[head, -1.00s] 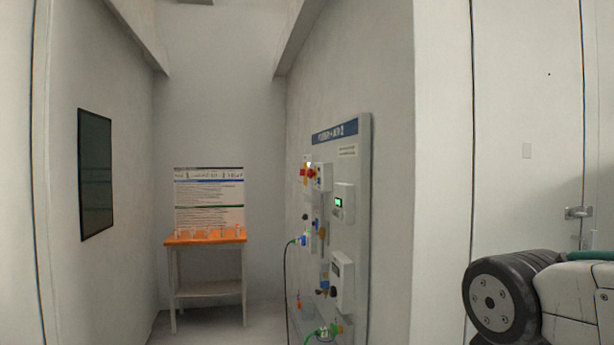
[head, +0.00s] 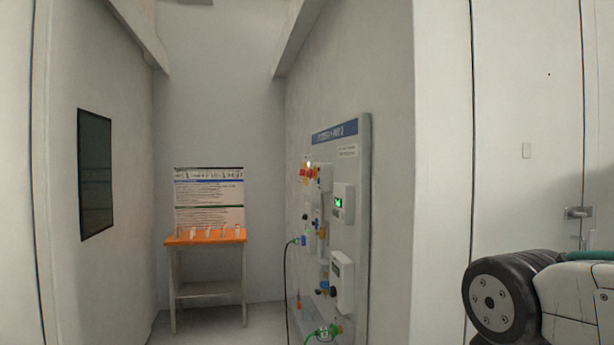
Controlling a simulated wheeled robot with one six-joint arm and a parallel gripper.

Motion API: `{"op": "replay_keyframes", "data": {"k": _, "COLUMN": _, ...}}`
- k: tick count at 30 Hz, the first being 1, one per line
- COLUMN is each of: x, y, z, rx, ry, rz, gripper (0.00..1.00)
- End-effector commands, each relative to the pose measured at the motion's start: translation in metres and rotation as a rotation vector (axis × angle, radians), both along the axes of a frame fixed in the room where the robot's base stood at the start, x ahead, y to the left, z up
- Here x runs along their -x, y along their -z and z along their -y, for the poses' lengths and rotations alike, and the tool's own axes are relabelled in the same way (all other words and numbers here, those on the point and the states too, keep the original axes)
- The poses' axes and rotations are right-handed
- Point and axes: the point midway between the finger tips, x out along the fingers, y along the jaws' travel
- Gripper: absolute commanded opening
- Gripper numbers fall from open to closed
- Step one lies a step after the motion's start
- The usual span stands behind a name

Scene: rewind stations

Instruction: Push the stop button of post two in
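A grey panel (head: 348,160) with a blue title strip (head: 335,132) is mounted on the right wall of the alcove. The strip's lettering is too blurred to read surely, though it seems to end in a 2. Red and yellow parts (head: 304,172) sit at the panel's upper left, seen at a steep angle. I cannot tell which of them is the stop button. A box with a lit green display (head: 338,203) is below and to the right of them. My arm shows at the lower right, well apart from the panel; the gripper fingers are not in view.
An orange-topped table (head: 206,237) with small white items stands at the alcove's back, before a printed board (head: 209,199). A dark screen (head: 95,174) hangs on the left wall. A black cable (head: 286,285) hangs beside the panel. A wall edge (head: 440,180) separates the panel from my arm.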

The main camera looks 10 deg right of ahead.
Motion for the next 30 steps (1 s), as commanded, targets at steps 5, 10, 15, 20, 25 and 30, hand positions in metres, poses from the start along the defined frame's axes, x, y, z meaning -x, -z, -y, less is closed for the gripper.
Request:
{"op": "replay_keyframes", "data": {"k": 5, "x": 0.0, "y": 0.0, "z": 0.0, "rx": 0.0, "ry": 0.0, "rz": 0.0, "gripper": 0.36}}
{"op": "replay_keyframes", "data": {"k": 10, "x": 0.0, "y": 0.0, "z": 0.0, "rx": 0.0, "ry": 0.0, "rz": 0.0, "gripper": 0.22}}
{"op": "replay_keyframes", "data": {"k": 15, "x": 0.0, "y": 0.0, "z": 0.0, "rx": 0.0, "ry": 0.0, "rz": 0.0, "gripper": 0.0}}
{"op": "replay_keyframes", "data": {"k": 20, "x": 0.0, "y": 0.0, "z": 0.0, "rx": 0.0, "ry": 0.0, "rz": 0.0, "gripper": 0.0}}
{"op": "replay_keyframes", "data": {"k": 25, "x": 0.0, "y": 0.0, "z": 0.0, "rx": 0.0, "ry": 0.0, "rz": 0.0, "gripper": 0.0}}
{"op": "replay_keyframes", "data": {"k": 30, "x": 0.0, "y": 0.0, "z": 0.0, "rx": 0.0, "ry": 0.0, "rz": 0.0, "gripper": 0.0}}
